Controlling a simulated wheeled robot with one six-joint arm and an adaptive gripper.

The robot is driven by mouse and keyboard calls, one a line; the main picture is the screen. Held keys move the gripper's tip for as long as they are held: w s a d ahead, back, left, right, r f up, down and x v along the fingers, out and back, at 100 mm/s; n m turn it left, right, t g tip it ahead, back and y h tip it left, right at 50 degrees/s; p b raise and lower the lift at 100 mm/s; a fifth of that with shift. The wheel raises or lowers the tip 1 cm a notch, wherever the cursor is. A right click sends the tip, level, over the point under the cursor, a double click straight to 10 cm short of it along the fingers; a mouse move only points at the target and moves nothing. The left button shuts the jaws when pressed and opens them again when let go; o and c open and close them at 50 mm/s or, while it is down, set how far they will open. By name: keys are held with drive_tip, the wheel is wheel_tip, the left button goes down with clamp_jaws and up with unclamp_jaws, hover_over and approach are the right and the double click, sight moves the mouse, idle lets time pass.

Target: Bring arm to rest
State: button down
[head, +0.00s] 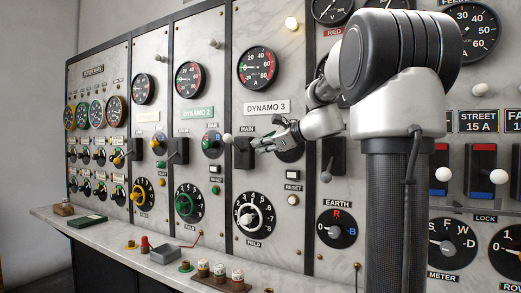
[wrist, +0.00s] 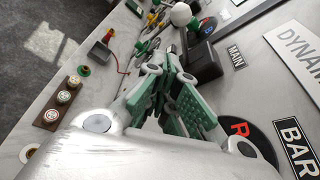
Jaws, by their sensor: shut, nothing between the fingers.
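My gripper (head: 260,143) is at the end of my arm (head: 325,122), raised in front of the Dynamo 3 panel (head: 268,107). It points left towards the black MAIN switch (head: 243,154) with its white ball knob (head: 228,138). In the wrist view, my gripper (wrist: 172,62) shows its green-padded fingers drawn together with nothing held. The black switch body (wrist: 203,62) and white ball (wrist: 181,14) lie just beyond the fingertips. I cannot tell whether the fingers touch the switch.
A marble ledge (head: 130,256) runs below the panels and carries a grey box (head: 178,254), a green book (head: 87,221) and a wooden block with several fuses (head: 220,278). Knobs and levers stick out from the panels. Bare floor (wrist: 50,40) shows beyond the ledge.

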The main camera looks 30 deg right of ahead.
idle(0.4)
drive_tip(key=s+d+f+n+g+h, duration=0.1)
drive_tip(key=s+f+n+g, duration=0.1)
drive_tip(key=s+f+n, duration=0.3)
drive_tip(key=s+d+f+n+g+h, duration=0.1)
drive_tip(key=s+f+n+g, duration=0.2)
drive_tip(key=f, duration=0.4)
drive_tip(key=s+a+f+n+g+h, duration=0.1)
drive_tip(key=s+f+n, duration=0.3)
drive_tip(key=s, duration=0.4)
drive_tip(key=s+a+f+n+g+h, duration=0.1)
drive_tip(key=s+a+f+n, duration=0.1)
drive_tip(key=s+f+n, duration=0.2)
drive_tip(key=s+a+f+n+g+h, duration=0.2)
drive_tip(key=s+f+n, duration=0.2)
drive_tip(key=s+n, duration=0.4)
drive_tip(key=s, duration=0.5)
drive_tip(key=shift+s+a+n, duration=0.25)
drive_tip(key=shift+s+n, duration=0.1)
drive_tip(key=shift+n, duration=0.05)
drive_tip(key=shift+f, duration=0.1)
